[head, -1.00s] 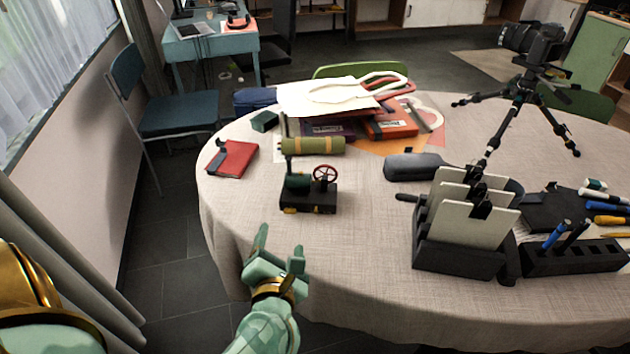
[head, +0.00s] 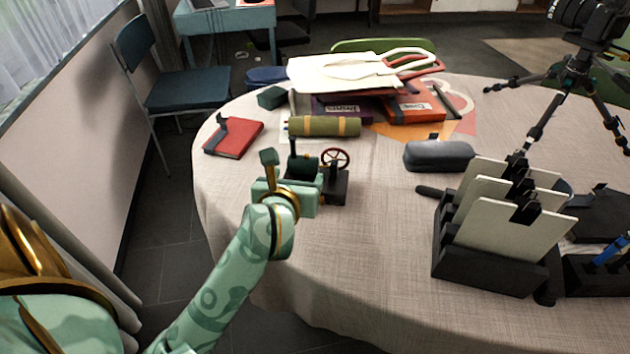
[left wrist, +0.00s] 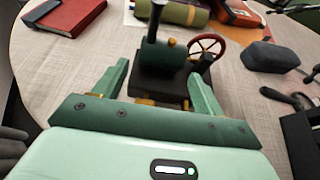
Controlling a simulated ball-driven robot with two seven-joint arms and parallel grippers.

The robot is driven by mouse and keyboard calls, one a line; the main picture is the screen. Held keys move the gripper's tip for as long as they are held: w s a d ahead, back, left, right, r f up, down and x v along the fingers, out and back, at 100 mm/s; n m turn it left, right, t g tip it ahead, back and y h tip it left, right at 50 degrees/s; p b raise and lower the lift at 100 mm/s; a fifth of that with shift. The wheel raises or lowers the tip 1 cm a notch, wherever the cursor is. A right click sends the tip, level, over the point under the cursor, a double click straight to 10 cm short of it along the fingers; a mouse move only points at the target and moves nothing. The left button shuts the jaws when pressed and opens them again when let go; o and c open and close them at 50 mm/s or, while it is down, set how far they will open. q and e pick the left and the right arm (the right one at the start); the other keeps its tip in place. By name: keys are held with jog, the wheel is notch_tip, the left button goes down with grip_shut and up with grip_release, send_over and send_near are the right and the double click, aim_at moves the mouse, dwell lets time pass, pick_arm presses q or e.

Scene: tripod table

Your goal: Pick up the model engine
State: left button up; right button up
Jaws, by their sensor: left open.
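The model engine (head: 337,184) stands upright on the table near its left front edge. It has a black base, a green boiler, a dark chimney and a red wheel. My left gripper (head: 290,170) is in front of it and hides part of its left side in the head view. In the left wrist view the model engine (left wrist: 162,84) lies ahead, with its base between and just beyond the fingertips of my open left gripper (left wrist: 160,82). The fingers hold nothing. My right gripper is not in view.
Behind the engine lie a green roll (head: 325,126) and a red notebook (head: 234,136). A grey case (head: 440,155) and a black rack (head: 480,255) holding white panels stand to the right. A tripod (head: 565,85) stands at the back right.

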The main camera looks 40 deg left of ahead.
aim_at(301, 168)
pick_arm(q)
jog(key=b+x, duration=0.1)
jog(key=x, duration=0.3)
jog(key=shift+w+f+b, duration=0.1)
jog(key=shift+w+b, duration=0.2)
jog(key=shift+b, duration=0.05)
jog(key=c, duration=1.5)
jog(key=shift+r, duration=0.25)
grip_shut()
jog(key=shift+r, duration=0.1)
